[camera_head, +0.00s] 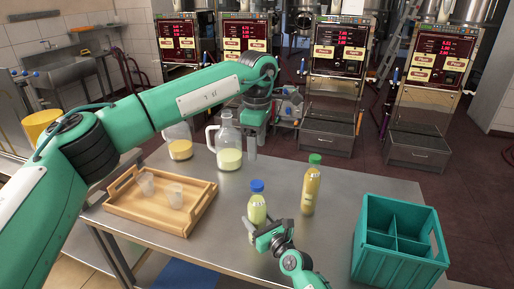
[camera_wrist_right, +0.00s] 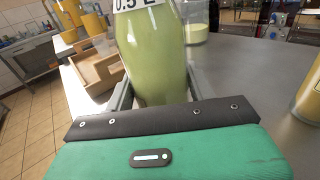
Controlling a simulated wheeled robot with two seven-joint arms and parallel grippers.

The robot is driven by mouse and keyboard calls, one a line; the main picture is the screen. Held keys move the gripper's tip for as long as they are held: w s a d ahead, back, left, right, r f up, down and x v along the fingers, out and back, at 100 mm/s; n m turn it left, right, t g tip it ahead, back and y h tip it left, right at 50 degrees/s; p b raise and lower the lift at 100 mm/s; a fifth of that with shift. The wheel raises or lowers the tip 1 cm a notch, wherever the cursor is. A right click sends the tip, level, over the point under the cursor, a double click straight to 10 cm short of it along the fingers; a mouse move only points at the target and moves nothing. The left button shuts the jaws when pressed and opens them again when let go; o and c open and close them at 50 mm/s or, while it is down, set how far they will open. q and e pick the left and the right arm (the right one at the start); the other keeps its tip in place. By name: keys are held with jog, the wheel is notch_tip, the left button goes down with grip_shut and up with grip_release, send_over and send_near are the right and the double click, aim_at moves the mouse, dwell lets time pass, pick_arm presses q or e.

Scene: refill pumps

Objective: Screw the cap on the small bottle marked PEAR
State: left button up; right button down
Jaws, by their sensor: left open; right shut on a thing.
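A small bottle of pale green liquid (camera_head: 257,211) stands upright on the table with a blue cap (camera_head: 257,186) at its top. I cannot tell how tight the cap is. My right gripper (camera_head: 262,228) is shut on this bottle low on its body. In the right wrist view the bottle (camera_wrist_right: 152,60) stands between the fingers and a label reading "0.5 L" shows; the word PEAR is not readable. My left gripper (camera_head: 251,146) is open and empty, pointing down above and behind the blue cap, apart from it.
A bottle of yellow juice (camera_head: 310,190) with a green cap stands to the right. A teal divided crate (camera_head: 376,240) is at the right edge. A wooden tray (camera_head: 120,208) with two cups is at left. Glass jugs (camera_head: 229,158) stand behind.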

jog(key=shift+c, duration=2.1)
grip_release()
jog(key=b+v, duration=0.1)
jog(key=v, duration=1.2)
jog(key=shift+s+d, duration=0.25)
jog(key=shift+s, duration=0.1)
